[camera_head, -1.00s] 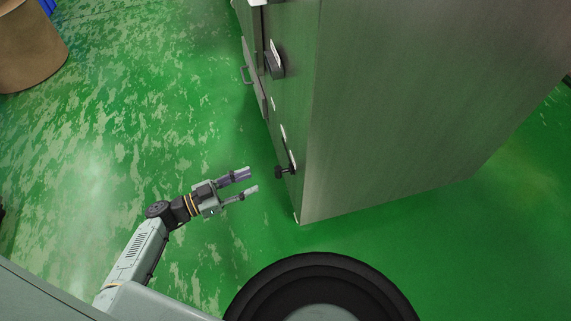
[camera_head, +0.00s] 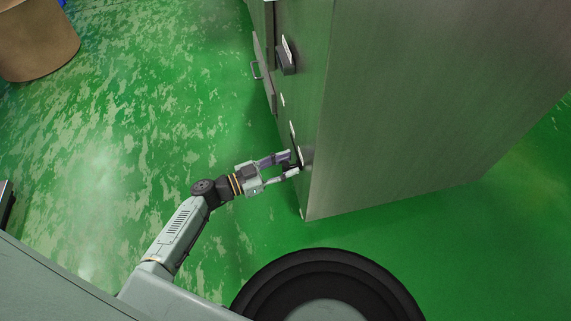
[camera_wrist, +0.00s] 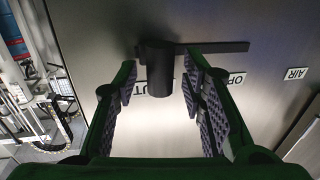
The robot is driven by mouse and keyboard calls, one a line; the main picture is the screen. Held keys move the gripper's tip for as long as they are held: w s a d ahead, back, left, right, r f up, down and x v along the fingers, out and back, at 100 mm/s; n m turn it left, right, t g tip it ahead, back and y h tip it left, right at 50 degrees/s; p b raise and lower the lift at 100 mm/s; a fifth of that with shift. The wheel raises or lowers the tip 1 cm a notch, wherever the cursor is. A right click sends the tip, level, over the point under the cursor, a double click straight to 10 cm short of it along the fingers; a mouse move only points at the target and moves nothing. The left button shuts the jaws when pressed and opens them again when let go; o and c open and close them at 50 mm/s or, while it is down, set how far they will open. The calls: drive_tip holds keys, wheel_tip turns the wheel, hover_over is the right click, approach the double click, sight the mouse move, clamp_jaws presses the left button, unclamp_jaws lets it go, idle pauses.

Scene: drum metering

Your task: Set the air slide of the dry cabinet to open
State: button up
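The dry cabinet (camera_head: 400,110) is a tall grey metal box in the head view. The air slide's black knob (camera_wrist: 160,68) stands at the left end of a dark horizontal bar (camera_wrist: 220,47) in the wrist view. The knob partly covers a label ending in "UT" (camera_wrist: 147,88). A label starting "OP" (camera_wrist: 236,79) is to its right, partly behind a finger, and an "AIR" label (camera_wrist: 296,73) is farther right. My gripper (camera_head: 291,165) is at the cabinet front, open, with its fingers on either side of the knob and gaps visible. In the head view the fingers mostly hide the knob.
A brown drum (camera_head: 38,45) stands at the upper left. The green floor (camera_head: 150,120) between is clear. Equipment and a cable show at the wrist view's left.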

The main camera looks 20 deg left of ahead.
clamp_jaws()
idle(0.7)
